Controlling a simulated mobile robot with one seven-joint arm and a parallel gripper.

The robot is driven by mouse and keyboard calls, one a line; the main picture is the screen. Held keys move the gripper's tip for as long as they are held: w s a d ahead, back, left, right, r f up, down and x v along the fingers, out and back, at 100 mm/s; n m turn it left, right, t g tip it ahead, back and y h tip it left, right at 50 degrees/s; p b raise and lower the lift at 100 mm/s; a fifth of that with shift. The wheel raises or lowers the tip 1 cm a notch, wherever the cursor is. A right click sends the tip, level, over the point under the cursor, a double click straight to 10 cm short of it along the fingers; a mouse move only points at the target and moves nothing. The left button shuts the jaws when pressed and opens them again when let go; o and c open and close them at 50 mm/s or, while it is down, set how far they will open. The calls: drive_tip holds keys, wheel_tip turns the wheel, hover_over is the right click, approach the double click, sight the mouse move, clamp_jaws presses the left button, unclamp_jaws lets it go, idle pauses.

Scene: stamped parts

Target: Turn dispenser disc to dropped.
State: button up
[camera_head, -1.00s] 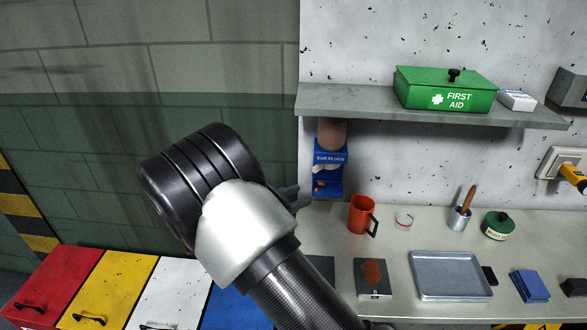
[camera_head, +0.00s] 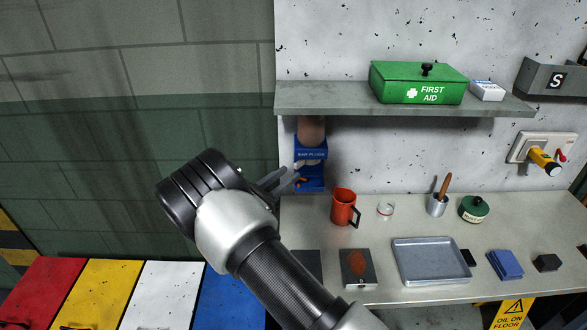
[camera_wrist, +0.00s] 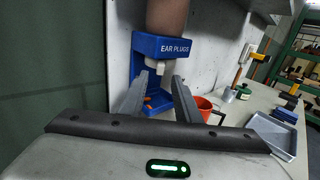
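The blue ear plug dispenser (camera_head: 311,155) is on the wall under the shelf, with a brownish container (camera_head: 311,130) on top. In the wrist view, the dispenser (camera_wrist: 174,47) is straight ahead, with a white part (camera_wrist: 159,67) below its label and orange bits low inside it. I cannot make out clearly which part is the disc or how it is turned. My gripper (camera_wrist: 161,77) is open, its two fingers apart and pointing at the dispenser, with nothing seen held. In the head view my gripper (camera_head: 289,178) overlaps the dispenser's lower left; contact cannot be told.
The shelf (camera_head: 400,108) above carries a green first aid box (camera_head: 418,83). On the bench, an orange mug (camera_head: 343,206) stands close right of the dispenser. Wall is close on the left.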

drive_tip(key=shift+x, duration=2)
clamp_jaws()
